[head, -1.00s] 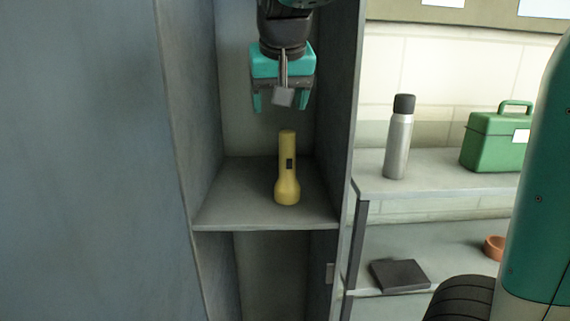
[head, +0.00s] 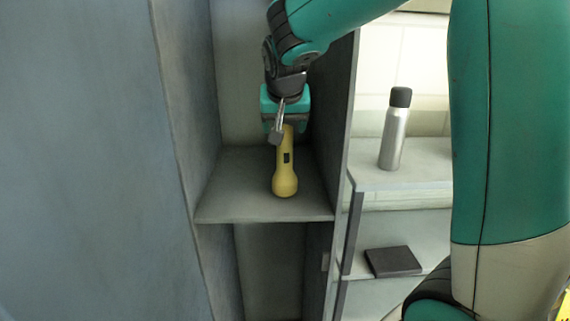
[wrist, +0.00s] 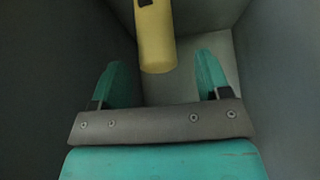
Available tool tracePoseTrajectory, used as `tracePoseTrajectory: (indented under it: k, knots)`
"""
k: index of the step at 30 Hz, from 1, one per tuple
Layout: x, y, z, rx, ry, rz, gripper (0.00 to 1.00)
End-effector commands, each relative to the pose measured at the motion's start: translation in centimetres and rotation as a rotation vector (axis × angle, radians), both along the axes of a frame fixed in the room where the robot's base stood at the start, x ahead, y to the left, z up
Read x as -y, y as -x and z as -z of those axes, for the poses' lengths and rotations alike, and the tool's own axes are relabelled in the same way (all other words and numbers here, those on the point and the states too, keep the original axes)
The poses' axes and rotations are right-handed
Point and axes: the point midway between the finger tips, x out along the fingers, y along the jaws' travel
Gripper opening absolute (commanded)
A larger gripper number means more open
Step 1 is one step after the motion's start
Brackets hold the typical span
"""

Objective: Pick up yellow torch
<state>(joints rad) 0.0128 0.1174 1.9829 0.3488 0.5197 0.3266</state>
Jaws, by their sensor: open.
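The yellow torch (head: 286,172) stands upright on its wide end on the locker shelf (head: 235,206) in the head view. In the wrist view the torch (wrist: 155,38) shows at the top, in line with the gap between the fingers and beyond their tips. My gripper (head: 285,128) is at the top of the torch in the head view. In the wrist view my gripper (wrist: 157,80) has its two teal fingers spread apart with nothing between them. Part of the torch's top is hidden behind my gripper in the head view.
Narrow locker walls stand close on both sides, the right wall (head: 340,130) nearest the torch. On a shelf unit to the right stand a silver bottle (head: 394,135) and, lower down, a dark flat box (head: 392,261). My arm covers the far right.

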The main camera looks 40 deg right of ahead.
Motion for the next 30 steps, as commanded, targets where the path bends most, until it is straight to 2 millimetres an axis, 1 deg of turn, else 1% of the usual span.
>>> tracePoseTrajectory:
  k: [3,6,9,16,25,26,30]
  knots:
    - [0.9,-0.8,1.1,-0.010,0.000,0.002,0.70]
    - [1.3,-1.4,2.4,-0.007,-0.001,0.001,0.70]
    - [1.5,-1.8,3.2,-0.003,0.000,0.001,0.70]
    - [1.5,-1.9,3.4,-0.002,0.000,0.001,0.70]
    - [1.5,-1.9,3.4,-0.002,0.001,0.000,0.01]
    - [1.5,-1.9,3.4,-0.002,0.001,0.000,0.00]
    - [1.5,-1.9,3.3,0.000,0.000,0.000,0.00]
